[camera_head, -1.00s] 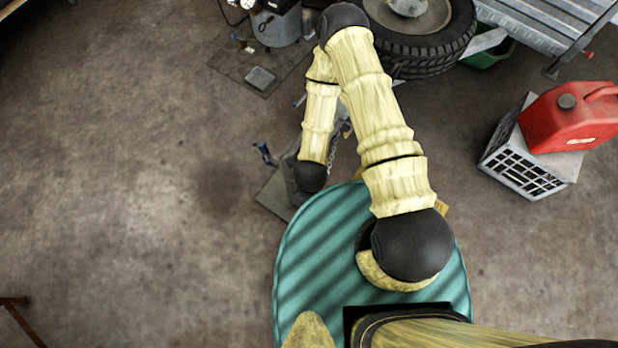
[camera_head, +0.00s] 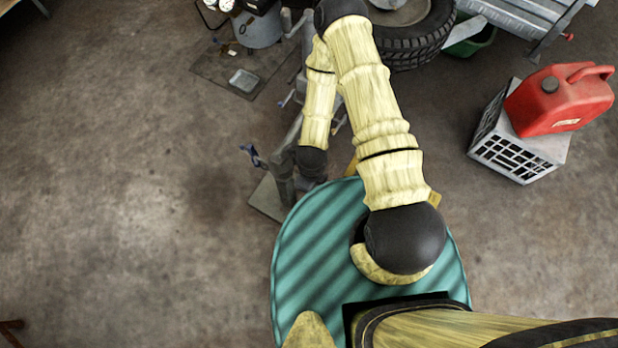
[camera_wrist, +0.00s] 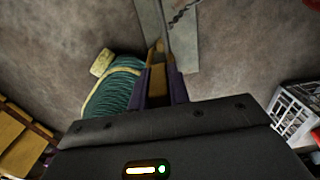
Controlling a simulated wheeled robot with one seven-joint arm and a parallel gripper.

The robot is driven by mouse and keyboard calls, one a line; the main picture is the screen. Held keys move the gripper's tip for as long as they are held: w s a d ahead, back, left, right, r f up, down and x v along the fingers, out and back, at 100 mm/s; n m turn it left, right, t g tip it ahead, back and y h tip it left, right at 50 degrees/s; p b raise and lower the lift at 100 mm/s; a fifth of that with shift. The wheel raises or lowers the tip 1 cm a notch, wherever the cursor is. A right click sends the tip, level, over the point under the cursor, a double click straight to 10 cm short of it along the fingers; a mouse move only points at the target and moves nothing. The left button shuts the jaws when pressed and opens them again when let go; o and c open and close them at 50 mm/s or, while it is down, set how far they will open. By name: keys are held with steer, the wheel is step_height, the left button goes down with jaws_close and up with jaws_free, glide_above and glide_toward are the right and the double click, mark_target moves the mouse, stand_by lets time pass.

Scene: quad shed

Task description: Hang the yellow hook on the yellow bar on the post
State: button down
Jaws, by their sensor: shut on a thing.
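In the wrist view my gripper (camera_wrist: 160,88) has its purple fingers closed around a yellow-brown piece (camera_wrist: 157,73), which looks like the yellow hook; its shape is mostly hidden between the fingers. A grey post (camera_wrist: 166,32) rises over its flat base plate (camera_wrist: 190,52), just beyond the fingertips. I cannot tell whether the hook touches anything there. In the head view the post's base plate (camera_head: 266,200) shows left of my arm, with a blue-handled part (camera_head: 252,155) beside it. I cannot make out the yellow bar.
A red fuel can (camera_head: 560,100) sits on a white crate (camera_head: 500,150) at the right; the crate shows in the wrist view (camera_wrist: 292,115). A tyre (camera_head: 415,45) and a metal ramp (camera_head: 520,20) are at the back. The floor at left is clear.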

steer(key=shift+w+d, duration=0.4)
steer(key=shift+w, duration=0.15)
steer(key=shift+p, duration=0.55)
stand_by(1.1)
steer(key=shift+f+b, duration=1.2)
steer(key=shift+f, duration=0.85)
stand_by(0.3)
steer(key=c, duration=0.8)
jaws_free()
steer(key=shift+o, duration=0.2)
steer(key=shift+r, duration=0.15)
steer(key=shift+r+p, duration=4.1)
steer(key=shift+r, duration=0.35)
